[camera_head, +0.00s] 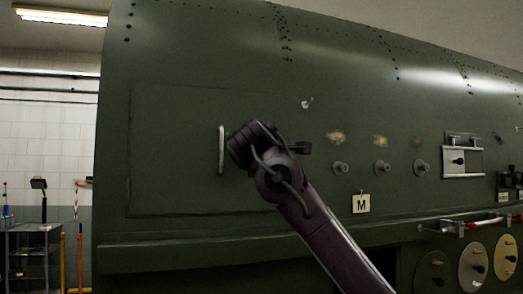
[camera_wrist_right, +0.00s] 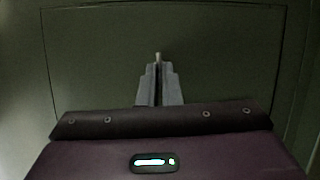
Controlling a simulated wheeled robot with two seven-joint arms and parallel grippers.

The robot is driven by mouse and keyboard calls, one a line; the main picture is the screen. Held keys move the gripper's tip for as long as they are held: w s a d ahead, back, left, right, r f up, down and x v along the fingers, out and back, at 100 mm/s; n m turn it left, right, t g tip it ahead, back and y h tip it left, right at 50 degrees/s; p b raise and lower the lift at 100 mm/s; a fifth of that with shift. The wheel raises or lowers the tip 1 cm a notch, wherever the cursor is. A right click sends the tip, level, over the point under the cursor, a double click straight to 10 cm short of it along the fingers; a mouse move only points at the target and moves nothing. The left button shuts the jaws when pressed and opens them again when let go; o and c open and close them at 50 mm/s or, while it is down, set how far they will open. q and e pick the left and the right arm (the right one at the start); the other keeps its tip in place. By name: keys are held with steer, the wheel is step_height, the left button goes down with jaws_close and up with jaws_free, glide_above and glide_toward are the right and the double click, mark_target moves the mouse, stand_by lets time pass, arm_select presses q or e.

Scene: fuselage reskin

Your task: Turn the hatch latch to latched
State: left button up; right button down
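The hatch (camera_head: 165,190) is a large rectangular panel outlined on the green fuselage. A pale upright bar handle (camera_head: 221,150) stands on it. My right gripper (camera_wrist_right: 158,75) is in front of the hatch, just right of the handle in the head view, where my wrist hides its fingers. In the right wrist view the fingers are close together, and a thin light bar (camera_wrist_right: 158,57) shows between their tips. Whether they press on it is unclear. A small metal lever (camera_head: 306,103) sits on the fuselage, up and right of my wrist. My left gripper is not in view.
Several round knobs (camera_head: 381,168) and an "M" placard (camera_head: 361,204) are right of my arm. A white-framed latch box (camera_head: 462,161) and a red-and-silver bar (camera_head: 470,224) are farther right. A ledge (camera_head: 170,254) runs below the hatch. A cart (camera_head: 33,250) stands at left.

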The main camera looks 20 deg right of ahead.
steer(key=shift+m, duration=0.6)
steer(key=c, duration=1.6)
jaws_free()
steer(key=shift+d, duration=0.1)
steer(key=b+v, duration=0.4)
steer(key=v, duration=0.3)
steer(key=shift+s+a+r, duration=0.15)
steer(key=shift+s+a, duration=0.05)
steer(key=shift+s, duration=0.15)
